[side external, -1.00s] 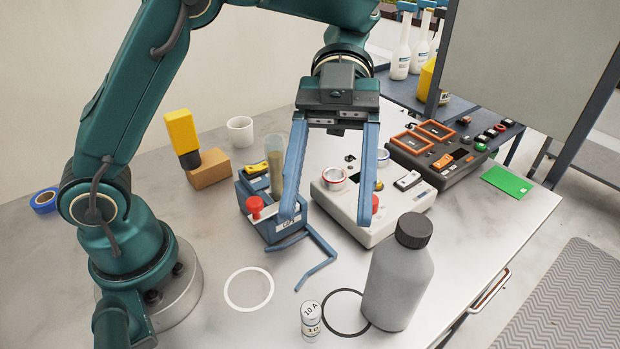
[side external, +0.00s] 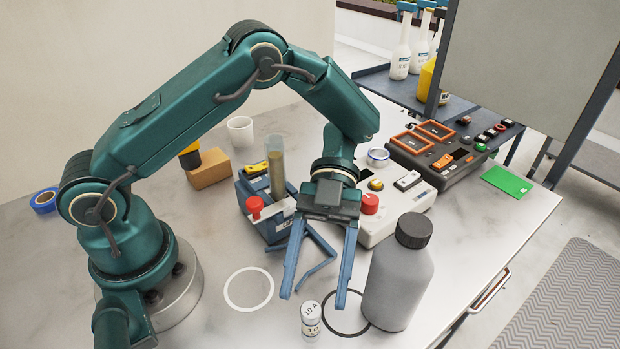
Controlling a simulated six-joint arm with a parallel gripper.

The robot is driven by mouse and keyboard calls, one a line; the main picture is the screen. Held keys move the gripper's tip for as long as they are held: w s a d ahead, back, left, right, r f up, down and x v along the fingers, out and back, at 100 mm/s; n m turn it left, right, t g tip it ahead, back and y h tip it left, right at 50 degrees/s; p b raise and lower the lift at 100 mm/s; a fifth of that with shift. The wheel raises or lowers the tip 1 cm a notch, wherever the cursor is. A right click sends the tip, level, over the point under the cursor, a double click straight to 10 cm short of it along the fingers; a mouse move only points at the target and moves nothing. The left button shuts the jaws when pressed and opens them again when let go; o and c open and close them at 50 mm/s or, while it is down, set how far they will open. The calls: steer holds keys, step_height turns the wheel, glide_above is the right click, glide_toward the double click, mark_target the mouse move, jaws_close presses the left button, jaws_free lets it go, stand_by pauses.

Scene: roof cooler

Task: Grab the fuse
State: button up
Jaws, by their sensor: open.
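The fuse (side external: 311,322) is a small pale cylinder marked "10 A". It stands upright on the table near the front, between a white ring and a black ring. My gripper (side external: 319,298) points down with its two blue fingers spread open and nothing between them. The fingertips show just above and behind the fuse in the picture, one to each side of it. They look apart from the fuse; their exact height over the table is hard to tell.
A grey bottle (side external: 398,275) with a black cap stands close right of the gripper. A white ring (side external: 249,289) and a black ring (side external: 346,327) are flat on the table. Behind are a blue holder (side external: 272,228), a white device (side external: 420,201) and a blue bent bar (side external: 318,268).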

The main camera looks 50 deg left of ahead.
mark_target(313, 304)
step_height(313, 304, down, 2)
steer(key=shift+f, duration=0.2)
steer(key=shift+x, duration=1.15)
steer(key=shift+s+d+f, duration=0.25)
steer(key=shift+f, duration=0.15)
jaws_close()
